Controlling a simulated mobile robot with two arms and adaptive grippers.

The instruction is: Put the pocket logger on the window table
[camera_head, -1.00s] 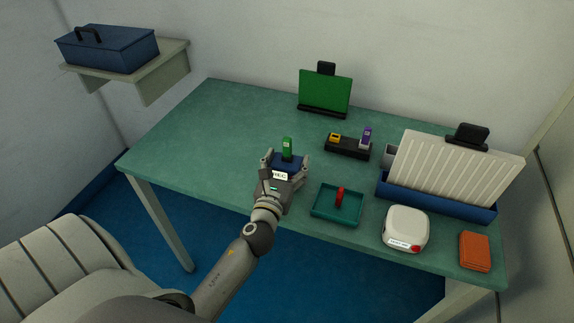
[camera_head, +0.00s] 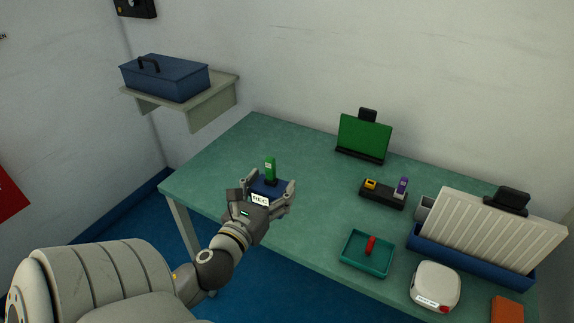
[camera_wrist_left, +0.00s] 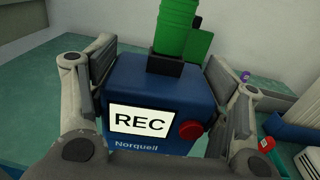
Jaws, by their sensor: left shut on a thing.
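The blue box with a white "REC" label and a red button, which I take for the pocket logger (camera_head: 267,187), is upright in my left gripper (camera_head: 270,183). In the left wrist view the logger (camera_wrist_left: 160,88) sits between both fingers, which are shut on its sides. A green stick (camera_head: 270,168) stands in a black socket on its top. The gripper holds it over the left part of the green table (camera_head: 215,170); the gap below is hidden. I cannot tell whether this is the window table. My right gripper is not in view.
A teal tray (camera_head: 349,257) with a red piece, a black holder (camera_head: 376,200), a green panel (camera_head: 364,135), a white ribbed rack (camera_head: 497,228) and a white device (camera_head: 435,282) occupy the table's right half. A blue toolbox (camera_head: 165,78) is on a wall shelf. The table's left part is clear.

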